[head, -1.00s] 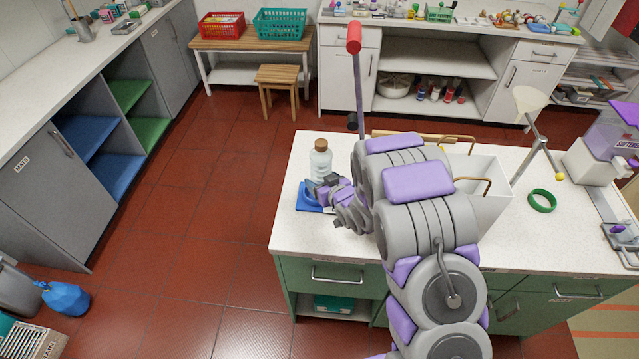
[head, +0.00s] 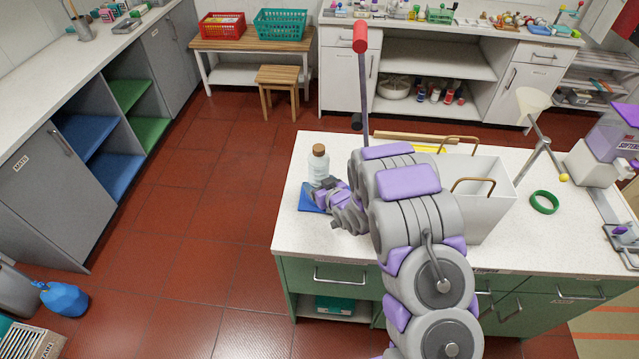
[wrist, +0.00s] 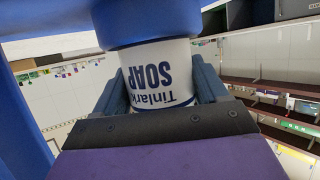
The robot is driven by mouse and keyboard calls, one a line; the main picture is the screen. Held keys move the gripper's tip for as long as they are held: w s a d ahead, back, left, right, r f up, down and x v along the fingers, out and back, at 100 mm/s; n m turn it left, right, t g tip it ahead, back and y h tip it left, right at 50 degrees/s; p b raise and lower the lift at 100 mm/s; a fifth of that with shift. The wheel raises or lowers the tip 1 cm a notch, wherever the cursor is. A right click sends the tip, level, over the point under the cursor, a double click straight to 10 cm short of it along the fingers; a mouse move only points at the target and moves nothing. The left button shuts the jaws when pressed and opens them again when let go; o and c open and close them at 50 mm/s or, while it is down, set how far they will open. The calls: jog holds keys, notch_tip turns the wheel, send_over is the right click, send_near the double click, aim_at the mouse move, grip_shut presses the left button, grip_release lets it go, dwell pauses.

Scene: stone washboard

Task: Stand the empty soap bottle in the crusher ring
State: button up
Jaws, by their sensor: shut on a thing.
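The soap bottle (head: 318,166) is upright, pale and cork-topped, above the blue crusher plate (head: 309,203) at the counter's left end. My gripper (head: 325,195) is in front of it, low down. In the wrist view the picture is upside down; the white "Tinlark SOAP" label (wrist: 160,78) sits between the fingers of my gripper (wrist: 163,88), which are shut on the bottle. The thick blue crusher ring (wrist: 150,22) covers the bottle's lower end. The bottle's foot is hidden; I cannot tell whether it rests on the base.
A lever with a red knob (head: 360,38) rises behind my arm. A white bin (head: 485,195) stands right of my arm. A green ring (head: 544,202) lies on the counter farther right. The white counter (head: 300,232) is bare in front of the crusher.

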jog(key=o, duration=0.7)
jog(key=shift+a+f, duration=0.15)
jog(key=shift+f, duration=0.05)
jog(key=o, duration=0.3)
jog(key=shift+d, duration=0.25)
jog(key=shift+r, duration=0.1)
jog(key=shift+d, duration=0.1)
jog(key=shift+r, duration=0.2)
jog(key=v, duration=1.1)
jog(key=shift+s+r+p, duration=0.2)
jog(key=shift+s+p, duration=0.1)
jog(key=shift+s, duration=0.1)
jog(key=shift+s+f, duration=0.1)
